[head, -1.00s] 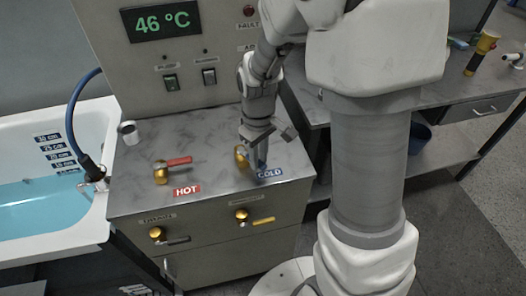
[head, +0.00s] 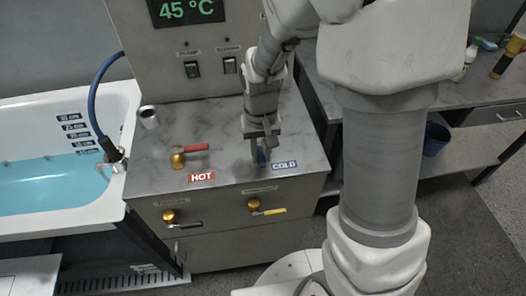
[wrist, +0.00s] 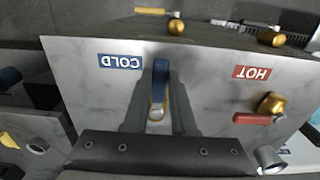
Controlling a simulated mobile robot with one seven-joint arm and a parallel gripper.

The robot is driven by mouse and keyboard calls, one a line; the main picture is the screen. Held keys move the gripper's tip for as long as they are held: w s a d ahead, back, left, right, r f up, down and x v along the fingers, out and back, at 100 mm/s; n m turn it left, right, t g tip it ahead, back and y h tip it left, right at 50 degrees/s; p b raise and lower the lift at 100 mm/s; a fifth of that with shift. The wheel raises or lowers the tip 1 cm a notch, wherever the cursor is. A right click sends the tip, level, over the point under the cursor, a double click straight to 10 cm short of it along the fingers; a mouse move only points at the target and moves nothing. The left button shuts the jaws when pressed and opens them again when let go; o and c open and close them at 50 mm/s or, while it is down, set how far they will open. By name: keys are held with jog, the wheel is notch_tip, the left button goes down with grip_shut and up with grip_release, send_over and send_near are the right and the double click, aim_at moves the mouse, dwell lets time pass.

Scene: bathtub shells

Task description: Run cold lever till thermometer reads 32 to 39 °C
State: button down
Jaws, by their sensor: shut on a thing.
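The cold lever (wrist: 161,80) is blue with a brass hub and lies between the fingers of my gripper (wrist: 156,92) in the wrist view. It points towards the panel's front edge, beside the COLD label (wrist: 121,62). In the head view, my gripper (head: 262,148) is down at the panel and hides the hub; a bit of blue lever (head: 262,157) shows. The thermometer display (head: 186,10) reads 45 °C in green, its top edge cut off. The red hot lever (head: 194,147) points right from its brass hub, above the HOT label.
The white tub (head: 121,190) at left holds blue water (head: 45,183), with a blue hose (head: 93,100) over its rim. A small metal cup (head: 148,117) stands on the panel top. Black-handled (head: 187,224) and yellow-handled (head: 270,212) valves sit on the front face. A workbench (head: 440,90) stands at right.

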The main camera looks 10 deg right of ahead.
aim_at(261, 158)
dwell(0.3)
jog(key=c, duration=0.7)
grip_release()
notch_tip(261, 158, up, 18)
jog(key=shift+f+p, duration=0.25)
jog(key=shift+p, duration=0.75)
